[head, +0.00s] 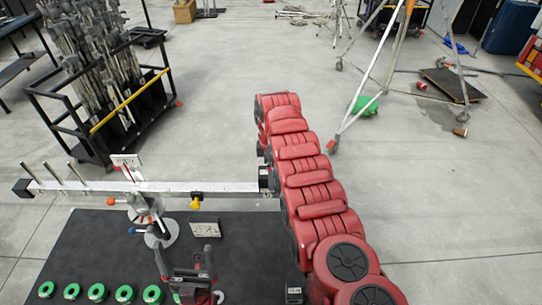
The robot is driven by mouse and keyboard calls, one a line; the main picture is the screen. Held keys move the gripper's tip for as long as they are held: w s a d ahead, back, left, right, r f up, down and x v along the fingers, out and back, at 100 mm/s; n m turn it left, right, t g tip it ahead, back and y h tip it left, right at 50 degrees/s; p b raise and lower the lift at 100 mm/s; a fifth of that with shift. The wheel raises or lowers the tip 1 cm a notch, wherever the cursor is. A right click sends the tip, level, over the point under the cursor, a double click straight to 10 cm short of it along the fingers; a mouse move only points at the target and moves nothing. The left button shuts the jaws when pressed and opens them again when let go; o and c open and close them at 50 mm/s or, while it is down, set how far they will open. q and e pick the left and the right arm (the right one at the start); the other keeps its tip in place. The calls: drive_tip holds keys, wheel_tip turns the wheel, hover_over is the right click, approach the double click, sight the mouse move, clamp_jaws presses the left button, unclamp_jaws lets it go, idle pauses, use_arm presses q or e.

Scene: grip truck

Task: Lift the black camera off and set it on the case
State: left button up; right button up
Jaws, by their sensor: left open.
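My left gripper (184,262) is at the bottom left of centre, over the black top (245,250). Its two dark fingers are apart with nothing seen between them. I cannot make out for certain the black camera or the case. A metal stand-like piece with a round pale base (162,236) stands just beyond the gripper. A small flat pale-grey piece (206,229) lies beside it, to the right. My right gripper is not in view.
A row of bulky red units (310,182) runs along the right of the black top. A pale bar (100,186) crosses its far edge. Green rings (97,292) line the front left. A black cart (117,110) stands behind. Tripod legs (375,75) stand at back right.

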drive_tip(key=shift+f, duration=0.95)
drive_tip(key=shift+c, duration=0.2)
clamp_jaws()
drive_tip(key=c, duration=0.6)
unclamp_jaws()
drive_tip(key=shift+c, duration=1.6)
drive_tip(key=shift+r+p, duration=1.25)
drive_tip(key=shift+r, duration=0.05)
